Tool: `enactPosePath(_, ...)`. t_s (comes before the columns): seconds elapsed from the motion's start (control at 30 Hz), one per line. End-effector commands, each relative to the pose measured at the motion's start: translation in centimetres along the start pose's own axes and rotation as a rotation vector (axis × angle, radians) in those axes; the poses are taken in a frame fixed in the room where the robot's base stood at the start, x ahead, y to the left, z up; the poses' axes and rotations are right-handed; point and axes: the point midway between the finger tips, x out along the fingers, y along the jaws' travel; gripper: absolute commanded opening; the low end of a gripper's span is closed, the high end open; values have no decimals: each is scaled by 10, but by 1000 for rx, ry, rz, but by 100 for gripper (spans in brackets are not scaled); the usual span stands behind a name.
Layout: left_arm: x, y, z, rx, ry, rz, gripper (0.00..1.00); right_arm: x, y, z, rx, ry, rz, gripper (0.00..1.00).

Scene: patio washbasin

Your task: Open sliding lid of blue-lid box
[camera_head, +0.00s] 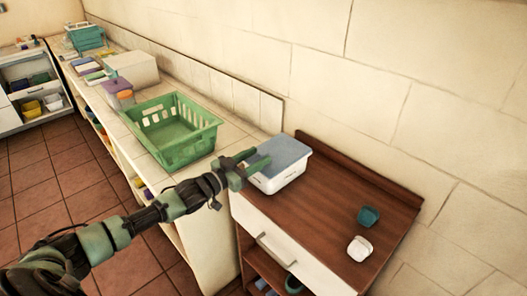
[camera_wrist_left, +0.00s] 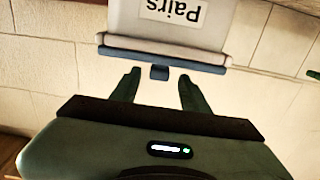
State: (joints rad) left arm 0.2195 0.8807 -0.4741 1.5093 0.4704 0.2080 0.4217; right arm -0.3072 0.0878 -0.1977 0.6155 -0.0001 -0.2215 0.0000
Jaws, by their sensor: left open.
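The blue-lid box (camera_head: 281,180) is a white box with a greyish-blue lid (camera_head: 280,153). It stands at the left end of the brown wooden cabinet top. My left gripper (camera_head: 249,164) is at the box's left side, near the lid's edge. The open fingers of my left gripper (camera_wrist_left: 160,82) lie on either side of the tab, with gaps between. The lid looks shut. My right gripper is in neither view.
A green basket (camera_head: 172,133) stands on the pale counter left of the box. A teal item (camera_head: 368,216) and a white item (camera_head: 359,248) lie on the brown cabinet top (camera_head: 315,207), which is otherwise clear. A tiled wall runs behind.

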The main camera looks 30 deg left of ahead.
Motion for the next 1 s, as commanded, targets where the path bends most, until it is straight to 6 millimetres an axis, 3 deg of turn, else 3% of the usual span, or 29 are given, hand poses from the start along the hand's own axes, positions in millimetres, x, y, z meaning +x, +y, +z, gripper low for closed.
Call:
enactPosePath(0.23,26,0,-1,0,0,-1,45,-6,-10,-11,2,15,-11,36)
enactPosePath(0.6,31,0,0,1,-1,0,45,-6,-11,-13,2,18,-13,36)
enactPosePath(0.77,31,0,0,1,-1,0,4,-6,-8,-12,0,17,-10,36)
enactPosePath(0.8,31,0,0,1,-1,0,0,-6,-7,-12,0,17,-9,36)
enactPosePath(1.0,30,0,0,1,-1,0,0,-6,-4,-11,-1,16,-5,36)
